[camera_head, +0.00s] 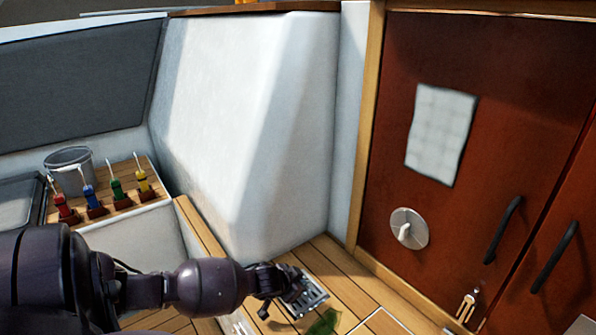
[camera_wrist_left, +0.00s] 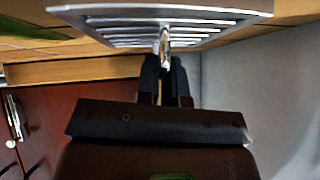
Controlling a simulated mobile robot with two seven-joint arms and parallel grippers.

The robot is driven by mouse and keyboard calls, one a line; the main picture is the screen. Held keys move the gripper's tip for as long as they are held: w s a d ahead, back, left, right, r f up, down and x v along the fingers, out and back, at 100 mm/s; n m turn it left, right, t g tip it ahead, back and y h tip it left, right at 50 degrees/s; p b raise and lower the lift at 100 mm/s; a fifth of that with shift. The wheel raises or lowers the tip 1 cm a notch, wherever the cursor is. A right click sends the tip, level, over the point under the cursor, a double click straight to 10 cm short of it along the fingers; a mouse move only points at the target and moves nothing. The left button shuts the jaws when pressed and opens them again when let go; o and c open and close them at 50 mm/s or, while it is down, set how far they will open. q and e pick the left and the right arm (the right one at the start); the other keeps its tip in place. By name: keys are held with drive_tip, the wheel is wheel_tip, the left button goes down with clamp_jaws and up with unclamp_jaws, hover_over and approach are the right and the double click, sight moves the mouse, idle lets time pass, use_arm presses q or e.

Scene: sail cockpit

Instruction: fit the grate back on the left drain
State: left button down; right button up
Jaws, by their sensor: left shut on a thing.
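My left gripper (camera_head: 287,288) reaches in from the left, low over the wooden cockpit floor. It is shut on the metal grate (camera_head: 313,300), a slatted plate with pale bars. In the left wrist view the grate (camera_wrist_left: 100,27) spans the top, and my dark fingers (camera_wrist_left: 165,66) are closed on a small shiny metal piece at its middle. The left drain opening is not visible; the grate and gripper may hide it. I cannot tell whether the grate touches the floor. My right gripper is not in view.
A green patch (camera_head: 324,322) lies on the floor just beside the grate. A white wall (camera_head: 250,140) rises behind, and red cabinet doors (camera_head: 385,130) stand to the right. Winch-like colored handles (camera_head: 116,188) and a grey bucket (camera_head: 70,168) are on the left bench.

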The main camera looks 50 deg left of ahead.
use_arm(q)
drive_tip(key=shift+f, duration=0.5)
idle(0.3)
drive_tip(key=c, duration=1.2)
unclamp_jaws()
drive_tip(key=shift+o, duration=0.2)
drive_tip(key=shift+s+r, duration=0.15)
drive_tip(key=shift+r, duration=0.05)
drive_tip(key=p+v, duration=0.3)
drive_tip(key=v, duration=0.7)
drive_tip(key=shift+p, duration=0.35)
drive_tip(key=shift+s+d, duration=0.1)
